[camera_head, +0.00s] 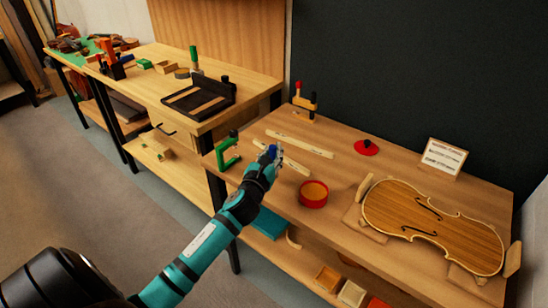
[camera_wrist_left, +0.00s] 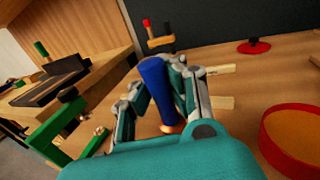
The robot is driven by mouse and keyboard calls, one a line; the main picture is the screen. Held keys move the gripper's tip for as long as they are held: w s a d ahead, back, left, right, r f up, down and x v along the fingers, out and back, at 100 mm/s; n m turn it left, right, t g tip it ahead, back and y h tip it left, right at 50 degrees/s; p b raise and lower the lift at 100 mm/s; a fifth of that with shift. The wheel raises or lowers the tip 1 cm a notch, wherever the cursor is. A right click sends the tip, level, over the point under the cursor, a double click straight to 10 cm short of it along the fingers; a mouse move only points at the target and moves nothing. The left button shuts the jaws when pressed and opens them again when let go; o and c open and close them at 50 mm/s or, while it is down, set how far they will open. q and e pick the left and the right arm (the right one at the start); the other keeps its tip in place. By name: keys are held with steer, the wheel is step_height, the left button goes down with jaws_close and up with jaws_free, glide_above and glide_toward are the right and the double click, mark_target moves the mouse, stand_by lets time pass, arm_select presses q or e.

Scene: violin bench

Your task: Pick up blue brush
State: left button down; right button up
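The blue brush (camera_wrist_left: 158,85) stands between the fingers of my left gripper (camera_wrist_left: 160,92) in the left wrist view. Its blue part points up and away, and a small orange-tan end shows low near the palm. The fingers press on it from both sides. In the head view, my left gripper (camera_head: 273,156) is over the front left of the right bench, and a bit of the blue brush (camera_head: 271,149) shows at the fingertips. The fingers hide part of the brush. I cannot tell how far it is above the bench. My right gripper is out of view.
Pale wooden strips (camera_head: 300,144) lie just behind the gripper. A green clamp (camera_head: 228,152) is to its left, and a red round tin (camera_head: 313,193) to its right. A violin body (camera_head: 430,222) rests at the right. A red-lidded item (camera_head: 366,147) lies farther back.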

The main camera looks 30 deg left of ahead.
arm_select(q)
steer(key=shift+s+r, duration=0.1)
steer(key=shift+r, duration=0.85)
steer(key=w+d+v, duration=0.1)
steer(key=d+v, duration=0.2)
steer(key=v, duration=1.2)
steer(key=shift+s+d+r+b, duration=0.25)
steer(key=shift+s+r+b, duration=0.15)
stand_by(0.3)
